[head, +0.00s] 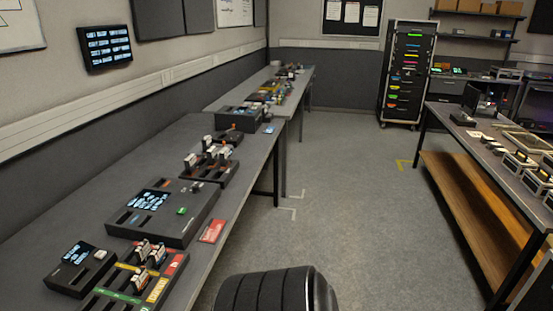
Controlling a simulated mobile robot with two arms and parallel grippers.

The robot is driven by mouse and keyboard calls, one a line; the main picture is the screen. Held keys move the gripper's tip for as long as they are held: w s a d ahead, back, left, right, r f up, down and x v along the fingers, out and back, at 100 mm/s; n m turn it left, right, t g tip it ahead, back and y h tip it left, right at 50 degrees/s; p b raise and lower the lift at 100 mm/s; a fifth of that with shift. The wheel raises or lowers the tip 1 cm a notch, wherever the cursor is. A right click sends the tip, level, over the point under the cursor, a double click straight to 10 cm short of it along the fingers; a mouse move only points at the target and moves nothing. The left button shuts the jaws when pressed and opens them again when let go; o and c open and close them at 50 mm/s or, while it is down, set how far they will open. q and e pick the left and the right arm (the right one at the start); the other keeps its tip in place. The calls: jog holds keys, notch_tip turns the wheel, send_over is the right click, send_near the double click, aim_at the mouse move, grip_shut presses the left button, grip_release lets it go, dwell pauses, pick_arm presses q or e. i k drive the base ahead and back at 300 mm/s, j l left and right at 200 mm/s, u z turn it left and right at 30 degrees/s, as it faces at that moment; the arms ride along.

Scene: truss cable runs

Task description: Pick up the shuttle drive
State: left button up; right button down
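Neither of my grippers is in view. I cannot tell for sure which item is the shuttle drive. Several small drive-like sticks (142,252), white, grey and orange, stand upright in a dark tray with coloured strips (120,297) at the near end of the left bench. More small upright pieces (191,161) stand in a dark rack (218,172) farther along that bench. A black console (182,228) with a lit screen and a small green piece (181,211) lies between them. A smaller black device (78,268) with a screen sits beside the coloured tray.
The left bench (105,190) runs back along the wall, with a red card (213,231) on its edge. A right-hand bench (450,122) holds equipment above a wooden shelf. A rack (408,75) stands at the back. The grey floor (345,190) between is clear.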

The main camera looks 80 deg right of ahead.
aim_at(225, 157)
jog(key=z, duration=2.4)
jog(key=i+l+u, duration=0.1)
jog(key=u, duration=0.25)
jog(key=i+l+u, duration=0.15)
jog(key=u, duration=0.2)
jog(key=i+l+u, duration=0.15)
jog(key=u, duration=0.2)
